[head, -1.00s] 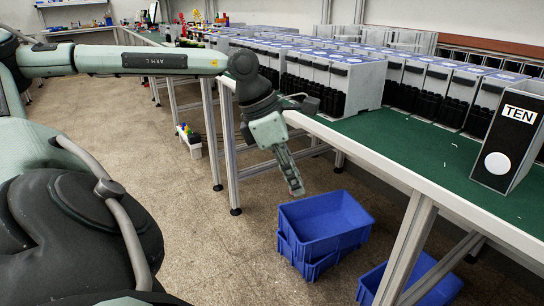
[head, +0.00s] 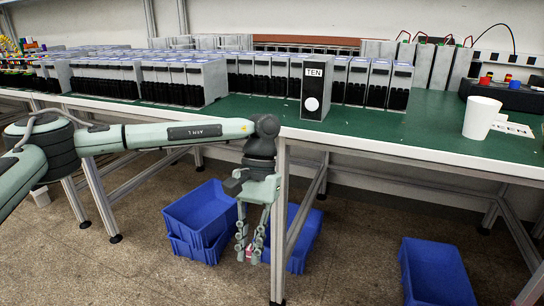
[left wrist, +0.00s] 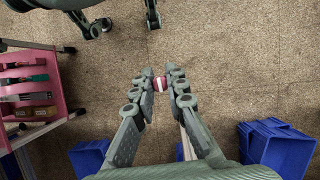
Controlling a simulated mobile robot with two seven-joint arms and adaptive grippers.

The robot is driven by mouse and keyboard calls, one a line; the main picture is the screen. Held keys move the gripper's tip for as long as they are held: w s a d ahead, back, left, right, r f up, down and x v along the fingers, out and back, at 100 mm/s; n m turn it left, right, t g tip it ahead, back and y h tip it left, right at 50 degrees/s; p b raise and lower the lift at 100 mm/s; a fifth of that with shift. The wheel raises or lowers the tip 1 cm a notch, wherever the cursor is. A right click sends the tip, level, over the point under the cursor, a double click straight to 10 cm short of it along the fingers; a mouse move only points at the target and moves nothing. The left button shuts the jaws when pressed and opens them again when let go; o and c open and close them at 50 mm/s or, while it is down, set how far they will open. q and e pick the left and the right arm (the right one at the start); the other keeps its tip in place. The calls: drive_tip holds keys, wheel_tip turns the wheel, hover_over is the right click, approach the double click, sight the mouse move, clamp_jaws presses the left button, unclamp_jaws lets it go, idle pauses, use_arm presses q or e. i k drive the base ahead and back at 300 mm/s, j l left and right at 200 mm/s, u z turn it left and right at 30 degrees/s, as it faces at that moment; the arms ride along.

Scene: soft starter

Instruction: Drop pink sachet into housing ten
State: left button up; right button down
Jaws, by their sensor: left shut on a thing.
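The housing marked TEN (head: 315,90) is a black-fronted box with a white round spot. It stands upright near the front of the green-topped bench (head: 250,110). My left gripper (head: 247,255) hangs in front of the bench, below its top and to the left of the housing. It is shut on the pink sachet (head: 256,252), a small pink and white piece between the fingertips. The sachet also shows in the left wrist view (left wrist: 160,84), pinched over the floor. The inside of the housing is hidden. My right gripper is not in view.
Rows of grey and black units (head: 180,80) fill the back of the bench. A white cup (head: 481,118) stands at the right. Blue bins (head: 205,215) sit on the floor, and a bench leg (head: 279,220) is close beside my gripper.

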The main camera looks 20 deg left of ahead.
sight(317, 114)
drive_tip(key=j+z, duration=0.15)
drive_tip(key=z, duration=1.05)
drive_tip(key=k+j+z, duration=0.1)
drive_tip(key=j+z, duration=0.25)
drive_tip(key=z, duration=0.15)
drive_tip(key=k+j+z, duration=0.2)
drive_tip(key=j+z, duration=0.25)
drive_tip(key=k+j+z, duration=0.6)
drive_tip(key=k+j, duration=0.25)
drive_tip(key=k, duration=0.25)
drive_tip(key=k+j+z, duration=0.15)
drive_tip(key=k, duration=0.35)
drive_tip(key=k+j, duration=0.3)
drive_tip(key=k, duration=0.2)
drive_tip(key=j+z, duration=0.05)
